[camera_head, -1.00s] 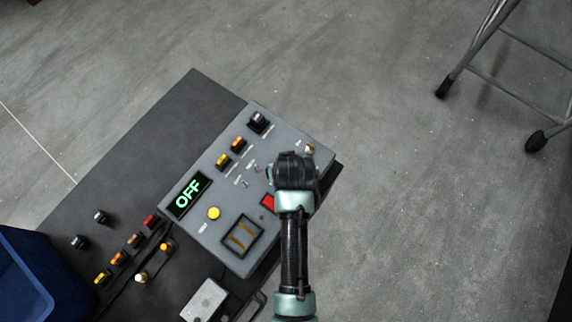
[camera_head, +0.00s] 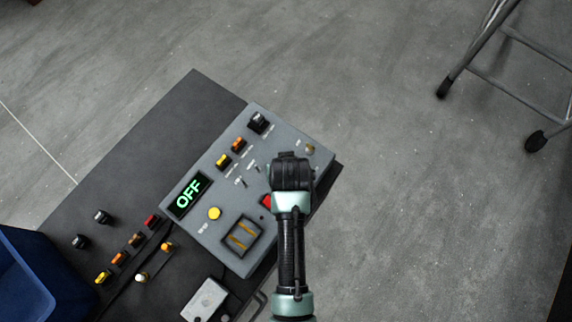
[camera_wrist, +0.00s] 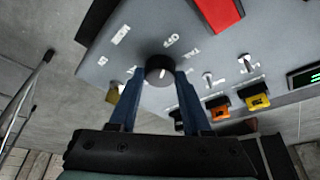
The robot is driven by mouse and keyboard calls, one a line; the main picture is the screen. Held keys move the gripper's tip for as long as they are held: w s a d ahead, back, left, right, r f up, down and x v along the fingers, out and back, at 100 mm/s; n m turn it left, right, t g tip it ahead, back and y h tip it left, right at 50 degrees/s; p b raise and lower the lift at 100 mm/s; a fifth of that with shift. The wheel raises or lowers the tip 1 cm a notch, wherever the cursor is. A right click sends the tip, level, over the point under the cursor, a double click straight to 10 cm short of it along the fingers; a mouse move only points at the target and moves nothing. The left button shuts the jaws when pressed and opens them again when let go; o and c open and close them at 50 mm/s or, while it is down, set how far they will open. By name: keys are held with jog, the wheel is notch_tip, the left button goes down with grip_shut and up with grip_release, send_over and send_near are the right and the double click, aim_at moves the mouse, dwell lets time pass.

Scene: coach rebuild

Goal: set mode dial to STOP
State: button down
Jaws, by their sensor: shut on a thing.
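The mode dial (camera_wrist: 160,69) is a round black knob with a short white pointer mark, on the grey control panel (camera_wrist: 130,60). White labels ring it, too small and tilted to read surely. My gripper (camera_wrist: 161,77) is shut on the dial, with one blue-grey finger on each side. In the head view my gripper and wrist hide the dial at the panel's right side. The panel's display (camera_head: 188,194) reads OFF in green.
Near the dial are a red block (camera_wrist: 219,12), toggle switches (camera_wrist: 245,63) and yellow and orange rockers (camera_wrist: 254,96). A blue bin (camera_head: 22,275) stands at lower left. A metal-legged stand (camera_head: 490,60) is at upper right. Floor between is clear.

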jog(key=m+h, duration=0.1)
jog(key=m, duration=0.1)
jog(key=m+h+p, duration=0.1)
jog(key=m, duration=0.1)
jog(key=shift+w+a+r+m, duration=0.1)
jog(key=shift+a+m, duration=0.05)
jog(key=shift+m, duration=0.25)
jog(key=m+g+h, duration=0.1)
jog(key=m, duration=0.3)
jog(key=shift+w+a+m, duration=0.1)
jog(key=shift+m, duration=0.2)
jog(key=m+g+b, duration=0.1)
jog(key=m, duration=0.1)
jog(key=m+g+h+b, duration=0.1)
jog(key=m, duration=0.2)
jog(key=shift+w+a+h, duration=0.1)
jog(key=shift+h, duration=0.2)
jog(key=m+g+b, duration=0.1)
jog(key=m+b, duration=0.1)
jog(key=m, duration=0.2)
jog(key=shift+g, duration=0.3)
jog(key=shift+m, duration=0.4)
jog(key=shift+c, duration=1.8)
grip_release()
